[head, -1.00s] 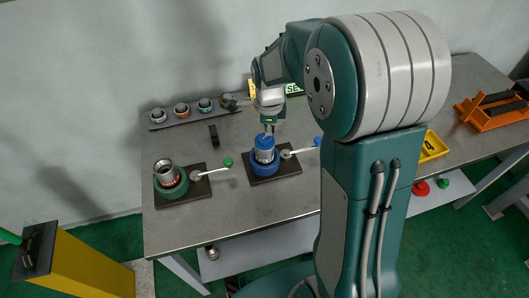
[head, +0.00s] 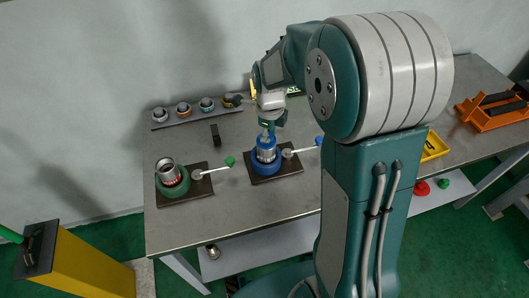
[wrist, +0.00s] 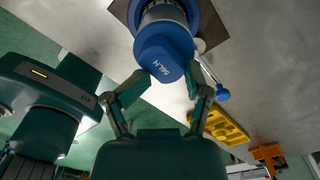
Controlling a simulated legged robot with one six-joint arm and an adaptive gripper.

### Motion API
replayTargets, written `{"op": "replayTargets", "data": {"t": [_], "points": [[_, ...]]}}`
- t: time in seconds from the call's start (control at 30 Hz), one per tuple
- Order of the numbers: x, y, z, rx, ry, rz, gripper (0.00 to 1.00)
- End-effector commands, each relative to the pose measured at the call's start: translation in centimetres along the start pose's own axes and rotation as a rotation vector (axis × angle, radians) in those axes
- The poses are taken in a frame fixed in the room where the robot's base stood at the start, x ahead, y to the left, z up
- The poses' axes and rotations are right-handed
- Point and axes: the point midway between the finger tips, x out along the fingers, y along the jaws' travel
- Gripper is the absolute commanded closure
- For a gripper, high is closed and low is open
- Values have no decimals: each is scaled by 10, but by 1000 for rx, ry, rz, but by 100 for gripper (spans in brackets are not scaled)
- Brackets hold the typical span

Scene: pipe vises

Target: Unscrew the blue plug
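The blue plug (head: 266,142) sits upright on top of the metal pipe (head: 266,154) in the blue vise (head: 264,167). In the wrist view the plug (wrist: 163,58) is large, with lettering on its end face. My gripper (head: 267,129) is directly above the plug, pointing down. In the wrist view my gripper (wrist: 172,74) has its two fingers spread, with the tips at either side of the plug's near end. I cannot tell whether they touch it. The blue-knobbed handle (head: 303,149) reaches right from the vise.
A green vise (head: 173,184) with an open-topped pipe stands to the left, its green-knobbed handle beside it. A rack of several round fittings (head: 184,111) is at the back. A yellow tray (head: 434,147) and an orange holder (head: 492,112) are to the right. The front middle of the table is clear.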

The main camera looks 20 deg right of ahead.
Motion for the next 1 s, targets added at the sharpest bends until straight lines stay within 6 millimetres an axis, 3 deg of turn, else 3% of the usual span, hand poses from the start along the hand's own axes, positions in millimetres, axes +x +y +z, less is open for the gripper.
{"op": "replayTargets", "data": {"t": [0.43,0.73,1.0], "points": [[-2,-3,-1,1,-3,-5,44],[-23,-3,-1,1,-5,-8,44],[-24,-3,-1,-7,-4,-6,44]]}}
